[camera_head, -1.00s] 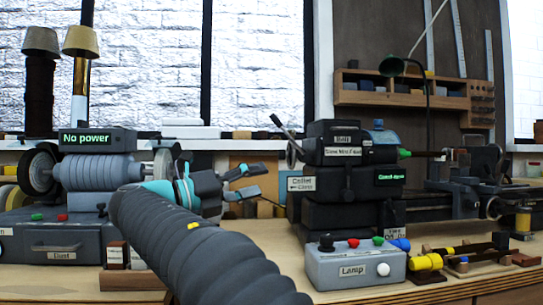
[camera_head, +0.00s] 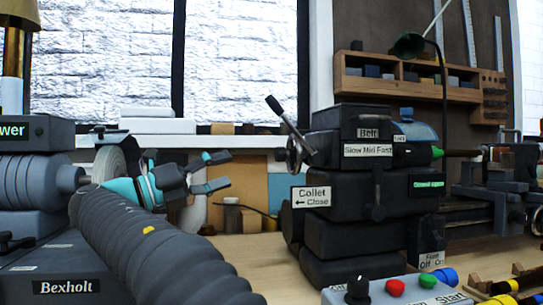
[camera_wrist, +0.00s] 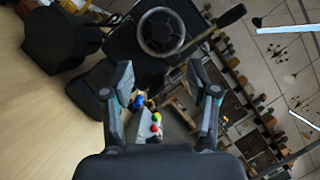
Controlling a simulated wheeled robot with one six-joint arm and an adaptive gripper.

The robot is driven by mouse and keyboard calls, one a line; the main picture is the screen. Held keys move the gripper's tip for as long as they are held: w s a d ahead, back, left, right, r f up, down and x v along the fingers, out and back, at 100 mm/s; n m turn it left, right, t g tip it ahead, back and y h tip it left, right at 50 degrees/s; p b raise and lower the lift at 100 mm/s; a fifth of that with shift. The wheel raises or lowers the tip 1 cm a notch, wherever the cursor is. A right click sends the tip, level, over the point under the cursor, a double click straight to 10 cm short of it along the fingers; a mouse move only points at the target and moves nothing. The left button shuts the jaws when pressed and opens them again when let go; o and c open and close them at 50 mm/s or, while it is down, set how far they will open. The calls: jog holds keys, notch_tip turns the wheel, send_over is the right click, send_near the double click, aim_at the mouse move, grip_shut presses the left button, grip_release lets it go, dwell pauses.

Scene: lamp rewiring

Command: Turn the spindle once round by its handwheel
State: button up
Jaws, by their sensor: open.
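The handwheel (camera_head: 294,152) is a small metal ring seen nearly edge-on at the left end of the dark lathe headstock (camera_head: 345,185). A lever with a black grip (camera_head: 275,106) slants up beside it.
A "Collet Close" sign (camera_head: 312,197) is on the headstock below the handwheel. A grey control box (camera_head: 400,292) with coloured buttons stands in front. A grey Bexholt machine (camera_head: 60,270) with a grinding wheel is at left. Bare bench top (camera_head: 255,255) lies between the machines.

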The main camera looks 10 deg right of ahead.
aim_at(276, 155)
jog(key=x, duration=1.3)
grip_shut()
